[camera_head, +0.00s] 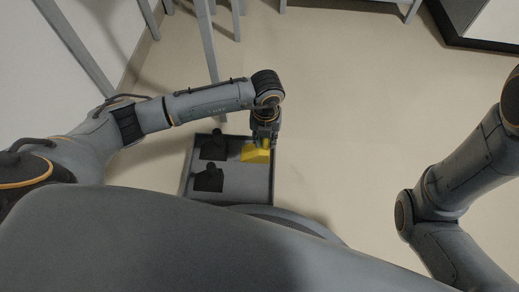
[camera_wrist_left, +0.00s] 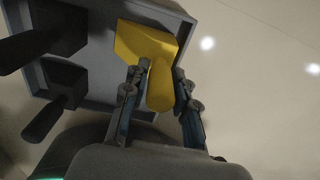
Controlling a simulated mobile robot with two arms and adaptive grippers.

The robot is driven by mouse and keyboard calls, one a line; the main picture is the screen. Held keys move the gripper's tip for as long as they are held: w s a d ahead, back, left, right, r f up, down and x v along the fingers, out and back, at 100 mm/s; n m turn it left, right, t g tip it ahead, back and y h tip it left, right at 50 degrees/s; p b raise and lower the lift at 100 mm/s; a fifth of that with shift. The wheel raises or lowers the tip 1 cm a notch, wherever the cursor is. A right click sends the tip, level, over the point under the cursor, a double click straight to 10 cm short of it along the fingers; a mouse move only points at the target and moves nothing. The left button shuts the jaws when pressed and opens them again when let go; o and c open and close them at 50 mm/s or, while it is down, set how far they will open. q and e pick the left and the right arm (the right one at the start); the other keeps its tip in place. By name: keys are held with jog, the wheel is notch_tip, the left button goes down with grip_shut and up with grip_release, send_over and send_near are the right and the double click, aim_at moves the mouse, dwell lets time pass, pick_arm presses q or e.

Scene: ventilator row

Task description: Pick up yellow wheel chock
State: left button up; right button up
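The yellow wheel chock (camera_head: 255,153) is at the right back of a grey tray, with its handle up. It also shows in the left wrist view (camera_wrist_left: 145,45). My left gripper (camera_head: 263,140) is above it, pointing down. In the left wrist view my left gripper's fingers (camera_wrist_left: 160,78) stand on either side of the yellow handle, close to it. I cannot tell whether they press on it. The chock appears to be inside the tray; whether it touches the tray floor is unclear. Part of its handle is hidden by the gripper in the head view. My right gripper is out of view.
The grey tray (camera_head: 232,188) also holds two black wheel chocks, one at the back (camera_head: 214,152) and one at the front (camera_head: 208,183). A grey post (camera_head: 207,50) stands behind the tray. The floor (camera_head: 340,110) to the right is clear.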

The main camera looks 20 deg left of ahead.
pick_arm(q)
grip_shut()
jog(key=shift+r, duration=0.15)
